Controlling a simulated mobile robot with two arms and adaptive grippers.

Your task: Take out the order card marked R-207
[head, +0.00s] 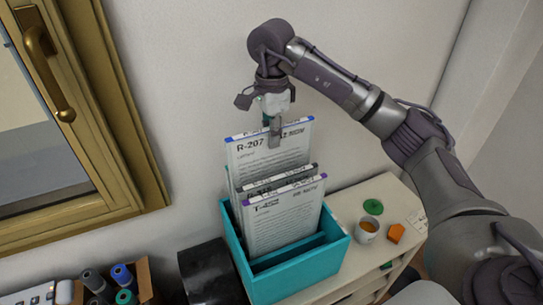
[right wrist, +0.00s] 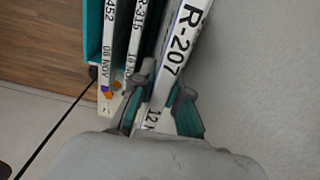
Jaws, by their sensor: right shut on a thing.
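The order card marked R-207 (head: 250,165) is white with a blue top edge. It stands at the back of the teal box (head: 285,277), and its top is higher than the other cards; its lower end is hidden behind them. My right gripper (head: 273,132) is shut on its top edge from above. In the right wrist view the R-207 card (right wrist: 178,55) sits between the two fingers (right wrist: 160,108), slightly tilted. A card marked T-452 (head: 280,220) with a purple edge stands in front. A card reading R-315 (right wrist: 136,40) stands between them. My left gripper is not in view.
The teal box stands on a pale shelf unit (head: 355,277). To its right are a white cup (head: 367,231), a green disc (head: 373,207) and an orange piece (head: 396,233). A black container (head: 208,272) is left of the box. The wall is close behind.

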